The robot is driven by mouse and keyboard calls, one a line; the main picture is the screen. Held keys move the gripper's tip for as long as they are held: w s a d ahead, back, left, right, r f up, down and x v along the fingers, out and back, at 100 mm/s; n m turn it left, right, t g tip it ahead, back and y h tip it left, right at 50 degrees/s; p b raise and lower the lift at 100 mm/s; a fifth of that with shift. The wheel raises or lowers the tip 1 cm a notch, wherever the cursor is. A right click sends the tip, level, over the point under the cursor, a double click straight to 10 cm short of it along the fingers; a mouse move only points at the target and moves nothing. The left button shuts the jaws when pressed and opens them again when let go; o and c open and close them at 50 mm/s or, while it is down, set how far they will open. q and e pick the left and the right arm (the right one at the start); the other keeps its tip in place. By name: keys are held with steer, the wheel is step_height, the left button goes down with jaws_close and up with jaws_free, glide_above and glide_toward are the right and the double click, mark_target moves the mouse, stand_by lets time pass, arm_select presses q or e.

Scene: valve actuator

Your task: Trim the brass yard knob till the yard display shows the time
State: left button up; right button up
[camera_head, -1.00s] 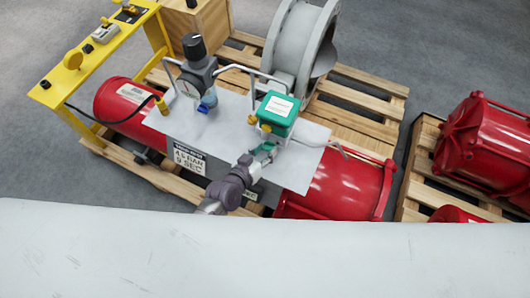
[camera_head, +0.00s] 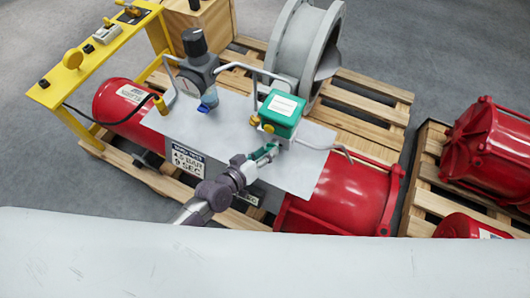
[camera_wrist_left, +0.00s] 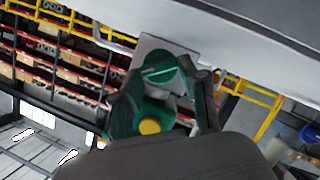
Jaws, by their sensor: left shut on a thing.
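The green actuator box (camera_head: 280,113) with a white label stands on the grey plate (camera_head: 300,170). Two brass parts (camera_head: 254,121) show at its lower left side. My left gripper (camera_head: 264,154) reaches the box's near side from below and is shut. In the left wrist view a round brass knob (camera_wrist_left: 150,126) lies between its dark fingers (camera_wrist_left: 163,100), in front of a green slotted round part (camera_wrist_left: 160,70). In the head view the fingers hide what they hold. A display showing a time cannot be made out. My right gripper is not in view.
A sign (camera_head: 187,160) reading 4.5 BAR, 9 SEC hangs at the plate's near edge. A dark-topped regulator (camera_head: 197,65) stands left of the box, with grey pipes nearby. Red cylinders (camera_head: 345,197) lie under the plate. A yellow frame (camera_head: 75,75) stands at left.

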arm_select(q)
steer(key=o, duration=1.1)
steer(key=shift+o, duration=0.2)
steer(key=shift+a, duration=0.1)
steer(key=v, duration=1.2)
steer(key=shift+c, duration=0.4)
